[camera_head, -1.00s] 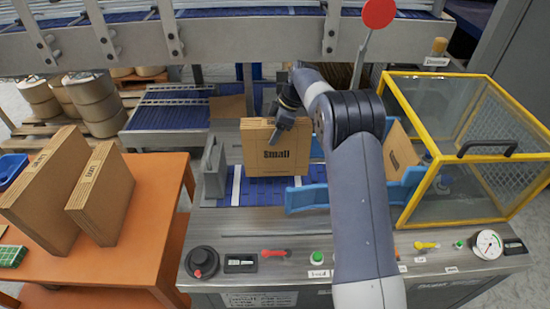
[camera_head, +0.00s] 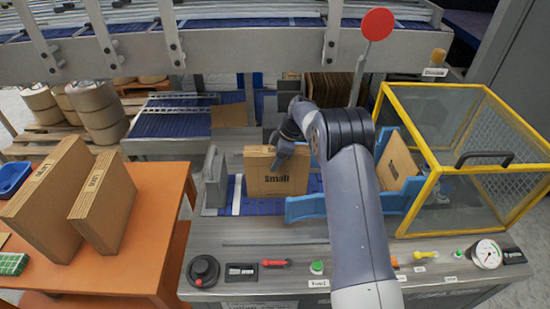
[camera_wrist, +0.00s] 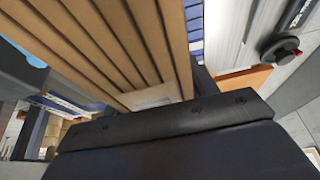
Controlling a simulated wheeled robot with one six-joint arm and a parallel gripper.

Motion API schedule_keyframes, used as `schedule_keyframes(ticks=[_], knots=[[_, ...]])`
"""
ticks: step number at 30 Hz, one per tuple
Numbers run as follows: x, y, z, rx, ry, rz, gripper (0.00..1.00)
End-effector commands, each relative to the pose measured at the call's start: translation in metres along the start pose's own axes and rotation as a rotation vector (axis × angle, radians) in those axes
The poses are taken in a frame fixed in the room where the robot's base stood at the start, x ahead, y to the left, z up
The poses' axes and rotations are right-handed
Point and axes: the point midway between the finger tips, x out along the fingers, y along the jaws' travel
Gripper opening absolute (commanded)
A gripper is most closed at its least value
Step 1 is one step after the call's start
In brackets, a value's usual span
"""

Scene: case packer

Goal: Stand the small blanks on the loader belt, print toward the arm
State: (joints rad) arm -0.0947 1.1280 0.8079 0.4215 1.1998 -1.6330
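A bundle of brown cardboard blanks printed "Small" (camera_head: 265,181) is upright over the blue loader belt (camera_head: 250,207), its print facing the arm side. My gripper (camera_head: 282,152) is at its top edge, one finger in front of the printed face; the other finger is hidden behind. It appears shut on the bundle. The wrist view shows the stacked edges of the blanks (camera_wrist: 125,45) close against the dark gripper body. Whether the bundle's bottom touches the belt is unclear. Two more brown bundles, a larger one (camera_head: 45,212) and a narrower one (camera_head: 104,208), stand on the orange table (camera_head: 130,262).
A grey upright plate (camera_head: 215,180) stands left of the bundle. A blue guide (camera_head: 305,208) runs at its front right. A yellow-framed guard (camera_head: 440,168) encloses a tilted carton on the right. Controls, including a black knob (camera_head: 203,270), line the front panel.

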Motion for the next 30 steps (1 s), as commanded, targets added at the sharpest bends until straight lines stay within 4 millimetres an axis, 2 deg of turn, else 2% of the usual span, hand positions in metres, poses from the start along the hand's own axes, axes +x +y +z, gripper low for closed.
schedule_keyframes(ticks=[1,6,17,20,30], knots=[[0.0,0.0,0.0,0.0,0.0,0.0,0.6],[0.0,0.0,0.0,0.0,0.0,0.0,0.73],[-0.007,0.001,-0.001,0.0,0.0,0.002,0.73],[-0.024,0.001,0.0,-0.001,0.0,0.005,0.73],[-0.095,0.001,0.0,-0.001,0.0,0.004,0.73]])
